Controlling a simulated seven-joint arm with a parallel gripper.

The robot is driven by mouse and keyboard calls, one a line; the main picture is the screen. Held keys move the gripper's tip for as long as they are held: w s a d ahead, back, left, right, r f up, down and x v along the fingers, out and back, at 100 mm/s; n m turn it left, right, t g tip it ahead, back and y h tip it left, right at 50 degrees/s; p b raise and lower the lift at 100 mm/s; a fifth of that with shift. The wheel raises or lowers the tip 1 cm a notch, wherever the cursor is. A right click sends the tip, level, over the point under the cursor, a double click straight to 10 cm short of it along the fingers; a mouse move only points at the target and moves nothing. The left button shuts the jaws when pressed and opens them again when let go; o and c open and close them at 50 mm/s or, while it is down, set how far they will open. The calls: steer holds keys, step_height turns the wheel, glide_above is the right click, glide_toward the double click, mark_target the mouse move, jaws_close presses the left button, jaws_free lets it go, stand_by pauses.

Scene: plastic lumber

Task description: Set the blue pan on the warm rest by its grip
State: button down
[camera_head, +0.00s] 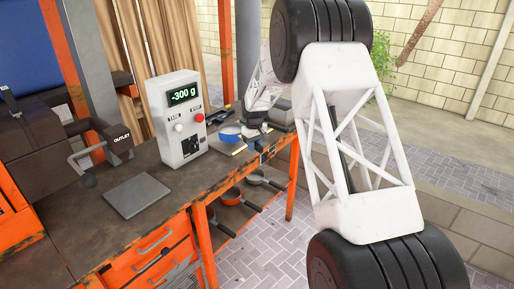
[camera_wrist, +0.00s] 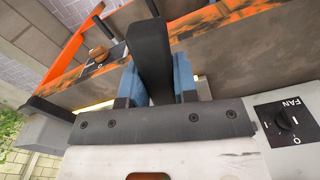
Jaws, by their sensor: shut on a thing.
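The blue pan (camera_head: 230,134) is near the far end of the workbench in the head view, partly hidden by my arm. My gripper (camera_wrist: 157,85) is shut on its thick black grip (camera_wrist: 153,50), which stands between two blue finger pads in the wrist view. The pan's bowl is hidden there. A pale yellowish surface (camera_head: 239,149) shows just beside and under the pan; it may be the warm rest. I cannot tell whether the pan touches it.
A white control box (camera_head: 183,143) reading -300 g stands left of the pan. A grey square plate (camera_head: 137,195) lies on the bench (camera_head: 75,235). An orange pan (camera_head: 231,197) and a grey pan (camera_head: 262,178) are below the bench top. The near bench top has free room.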

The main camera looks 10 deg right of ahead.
steer(key=shift+w+a+f, duration=0.1)
steer(key=shift+w+a, duration=0.4)
steer(key=shift+w, duration=0.4)
steer(key=shift+w+a, duration=0.5)
steer(key=shift+w, duration=0.4)
steer(key=shift+f, duration=1.2)
steer(key=c, duration=0.8)
jaws_free()
steer(key=shift+f, duration=0.15)
steer(key=shift+r, duration=3.95)
steer(key=shift+r, duration=0.1)
